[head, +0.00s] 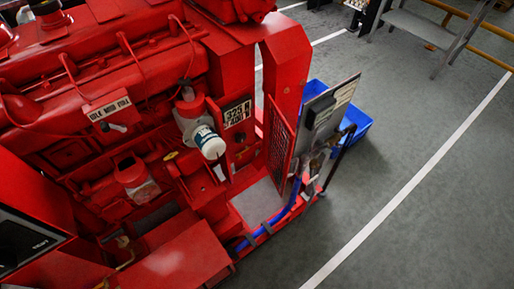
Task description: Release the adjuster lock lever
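The red diesel pumpset fills the left half of the head view. I cannot make out for certain which part is the adjuster lock lever. A small lever (117,127) with a light tip sits under a white plate (108,108) that seems to read IDLE MID FULL. A small pale tab (219,173) stands low on the engine side, below a white filter canister (208,142); I cannot tell whether it is a lever. My gripper is not in view.
A label plate (238,113) with large figures is beside the filter. A red mesh guard (279,145), a tilted grey panel (325,115), a blue hose (290,208) and a blue bin (357,121) are to the right. Grey steps (420,25) stand far right. The floor (410,220) at right is clear.

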